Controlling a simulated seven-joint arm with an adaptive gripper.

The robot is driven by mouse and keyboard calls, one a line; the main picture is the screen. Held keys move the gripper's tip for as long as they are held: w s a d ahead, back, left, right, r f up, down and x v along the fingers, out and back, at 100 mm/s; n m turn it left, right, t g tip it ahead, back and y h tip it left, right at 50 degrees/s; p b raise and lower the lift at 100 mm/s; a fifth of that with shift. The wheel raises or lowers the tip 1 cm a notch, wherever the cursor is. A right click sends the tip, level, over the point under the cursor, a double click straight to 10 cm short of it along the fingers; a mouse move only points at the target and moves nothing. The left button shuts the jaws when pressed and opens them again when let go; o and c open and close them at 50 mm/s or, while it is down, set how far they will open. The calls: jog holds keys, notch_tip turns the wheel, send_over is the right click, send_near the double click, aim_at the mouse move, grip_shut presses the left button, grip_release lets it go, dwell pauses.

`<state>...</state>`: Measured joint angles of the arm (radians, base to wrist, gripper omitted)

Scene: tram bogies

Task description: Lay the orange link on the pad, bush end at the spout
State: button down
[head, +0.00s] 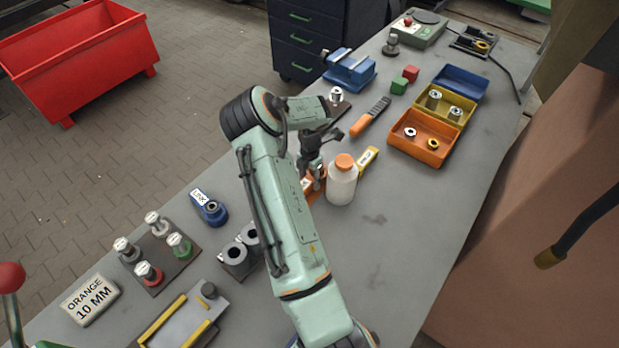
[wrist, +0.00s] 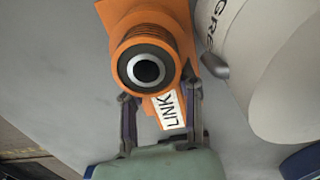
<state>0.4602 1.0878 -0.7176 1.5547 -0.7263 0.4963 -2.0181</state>
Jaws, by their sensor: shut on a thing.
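The orange link (wrist: 181,35) carries a white LINK label and a dark round bush with a bright ring, which faces the camera in the wrist view. My gripper (wrist: 160,112) is shut on the link's labelled end, one finger on each side. In the head view my gripper (head: 315,168) points down, with the link (head: 314,194) partly hidden by my arm beside a white bottle (head: 341,186) with an orange cap. A small grey nub (wrist: 215,66) shows at the bottle's side. A grey plate with yellow strips (head: 176,328) and a dark round post lies at the front; I cannot tell whether this is the pad.
A blue link (head: 213,213), grey cylinders (head: 236,255) and a plate of coloured-collared pins (head: 153,255) stand left of my arm. Open bins (head: 419,153) stand farther back. The bench at right front is clear.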

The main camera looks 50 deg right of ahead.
jog(key=shift+f, duration=0.2)
jog(key=c, duration=0.6)
grip_release()
jog(key=shift+c, duration=0.2)
notch_tip(320, 180, up, 12)
